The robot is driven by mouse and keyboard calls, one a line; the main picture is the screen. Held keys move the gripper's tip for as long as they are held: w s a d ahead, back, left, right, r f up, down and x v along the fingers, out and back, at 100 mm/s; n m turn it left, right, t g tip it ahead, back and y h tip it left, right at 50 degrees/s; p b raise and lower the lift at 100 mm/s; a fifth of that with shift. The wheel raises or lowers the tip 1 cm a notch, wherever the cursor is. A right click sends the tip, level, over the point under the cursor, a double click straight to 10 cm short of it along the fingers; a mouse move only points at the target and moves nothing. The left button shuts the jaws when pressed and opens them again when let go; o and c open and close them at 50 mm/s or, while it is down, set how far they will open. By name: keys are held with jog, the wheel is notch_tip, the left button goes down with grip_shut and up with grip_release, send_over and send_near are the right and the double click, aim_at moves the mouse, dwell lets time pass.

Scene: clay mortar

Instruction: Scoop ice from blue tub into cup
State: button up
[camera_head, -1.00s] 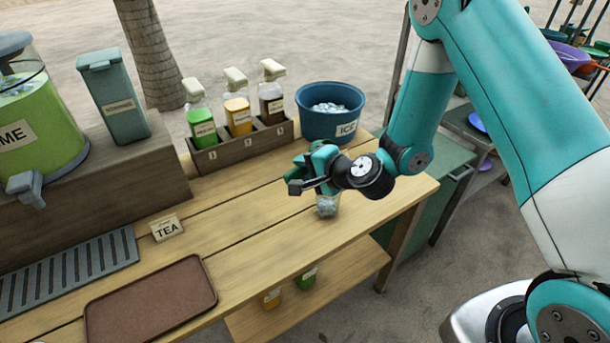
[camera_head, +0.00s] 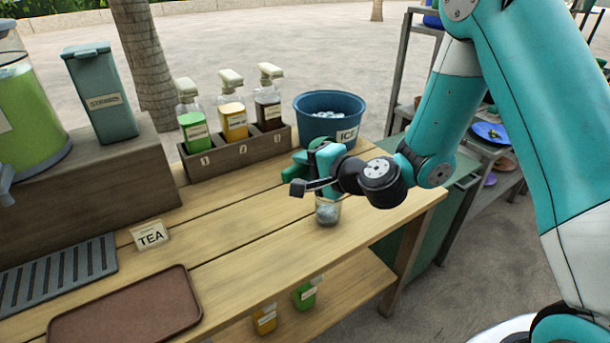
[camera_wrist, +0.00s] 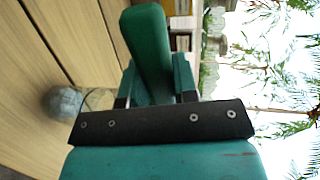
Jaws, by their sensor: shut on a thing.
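The blue tub (camera_head: 330,103), labelled ICE, stands at the table's back right corner with ice in it. A clear cup (camera_head: 327,211) stands upright near the table's right end, with pale ice visible inside; it also shows at the left of the wrist view (camera_wrist: 62,102). My gripper (camera_head: 312,166) is above and just behind the cup, in front of the tub. It is shut on a green piece, seemingly the scoop's handle (camera_wrist: 148,45). The scoop's bowl is not clearly visible, so I cannot tell whether it holds ice.
A rack (camera_head: 237,146) with several pump bottles stands left of the tub. A TEA sign (camera_head: 151,235), a brown tray (camera_head: 130,312) and a grey grate (camera_head: 58,275) lie further left. Bottles stand on the lower shelf (camera_head: 340,295). The wood around the cup is clear.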

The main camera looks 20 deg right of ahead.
jog(key=shift+s+d+f+t+b, duration=0.1)
jog(key=shift+f+t+b, duration=0.3)
jog(key=shift+b, duration=1.95)
jog(key=shift+s+r+t+y+b, duration=0.15)
jog(key=shift+r+t+y+b, duration=0.2)
jog(key=shift+b, duration=0.8)
jog(key=shift+r+p, duration=0.3)
jog(key=shift+p, duration=0.65)
jog(key=p, duration=0.2)
jog(key=shift+r+p, duration=0.15)
jog(key=shift+p, duration=0.2)
jog(key=shift+g+p, duration=0.45)
jog(key=shift+p, duration=0.15)
jog(key=h+p, duration=0.1)
jog(key=p, duration=0.2)
jog(key=shift+w+g, duration=0.25)
jog(key=shift+g, duration=0.15)
jog(key=shift+f+p, duration=0.4)
jog(key=shift+p, duration=0.1)
